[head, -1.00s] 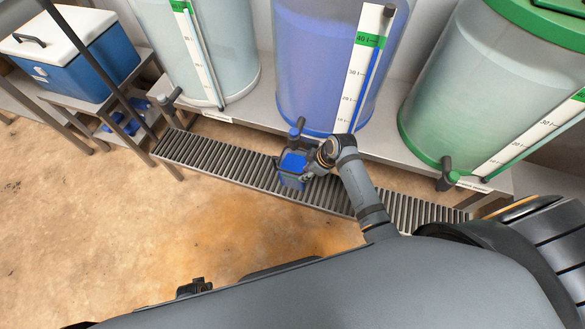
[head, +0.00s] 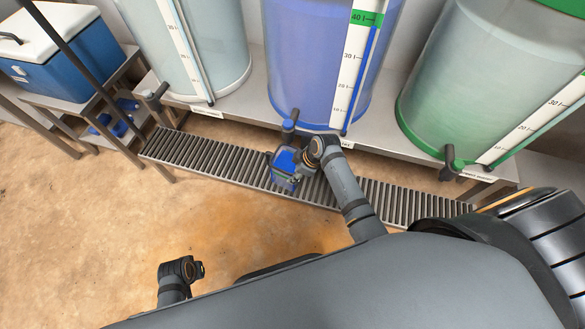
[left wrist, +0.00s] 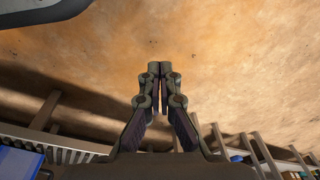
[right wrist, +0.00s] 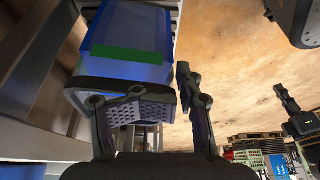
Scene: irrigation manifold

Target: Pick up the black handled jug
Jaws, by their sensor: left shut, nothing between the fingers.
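A small clear jug with blue contents (head: 285,162) is at the slatted grating, below the tap of the blue tank. In the right wrist view the jug (right wrist: 130,35) shows close up, with a green band and a dark grey-black bar, seemingly its handle, along its near side. My right gripper (right wrist: 178,88) is at that near side, its fingers close to the dark bar. One finger is bent inward under the jug. Whether they grip the handle is unclear. My left gripper (left wrist: 159,72) is shut and empty over bare floor.
The blue tank (head: 310,60), a pale tank (head: 190,50) and a green tank (head: 470,80) stand on a metal bench behind the grating (head: 400,198). A blue cooler (head: 60,70) stands at left. The brown floor in front is clear.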

